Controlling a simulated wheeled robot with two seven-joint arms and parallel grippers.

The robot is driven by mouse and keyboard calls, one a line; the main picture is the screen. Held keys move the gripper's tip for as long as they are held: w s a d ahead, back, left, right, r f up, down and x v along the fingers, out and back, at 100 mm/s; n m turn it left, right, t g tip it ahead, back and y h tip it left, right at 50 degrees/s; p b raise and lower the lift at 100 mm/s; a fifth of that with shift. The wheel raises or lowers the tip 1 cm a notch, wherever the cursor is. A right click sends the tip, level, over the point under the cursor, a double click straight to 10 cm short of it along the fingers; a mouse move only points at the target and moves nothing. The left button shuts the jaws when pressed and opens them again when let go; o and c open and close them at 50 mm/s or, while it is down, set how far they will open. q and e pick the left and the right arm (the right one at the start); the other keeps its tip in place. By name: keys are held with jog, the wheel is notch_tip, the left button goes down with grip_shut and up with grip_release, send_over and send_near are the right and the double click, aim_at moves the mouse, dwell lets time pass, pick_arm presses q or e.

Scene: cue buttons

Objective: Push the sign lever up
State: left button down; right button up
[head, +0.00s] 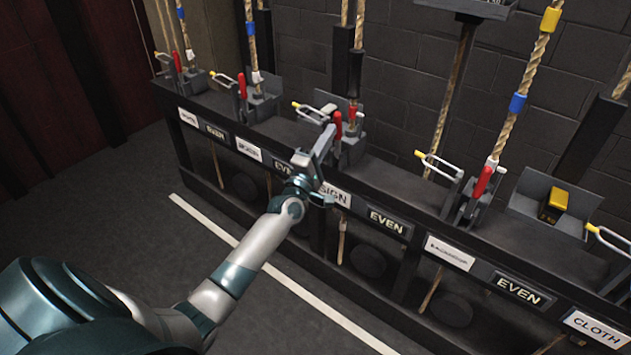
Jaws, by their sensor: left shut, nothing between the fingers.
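The sign lever (338,126) has a red handle and stands on the dark rail behind the white SIGN label (335,194), mid-picture. A second red piece shows close beside it, by the rope. My left gripper (326,140) is shut and empty, just left of and below the red handle. Its fingers point up towards the handle. I cannot tell whether they touch it. My left gripper and wrist hide part of the lever's base and the left end of the label. My right gripper is out of view.
Similar red levers stand along the rail, at the left (242,86) and right (481,183), with ropes rising behind. A yellow-tipped metal loop (309,112) sits beside the sign lever. A grey tray (530,197) holds a yellow block (554,205). The floor in front is clear.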

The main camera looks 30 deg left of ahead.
pick_arm(q)
jog(key=shift+w+r, duration=0.3)
jog(key=shift+w, duration=0.05)
jog(key=shift+w+r, duration=0.2)
jog(key=shift+w, duration=0.35)
jog(key=shift+w+d, duration=0.1)
jog(key=shift+w, duration=0.05)
jog(key=shift+r, duration=0.3)
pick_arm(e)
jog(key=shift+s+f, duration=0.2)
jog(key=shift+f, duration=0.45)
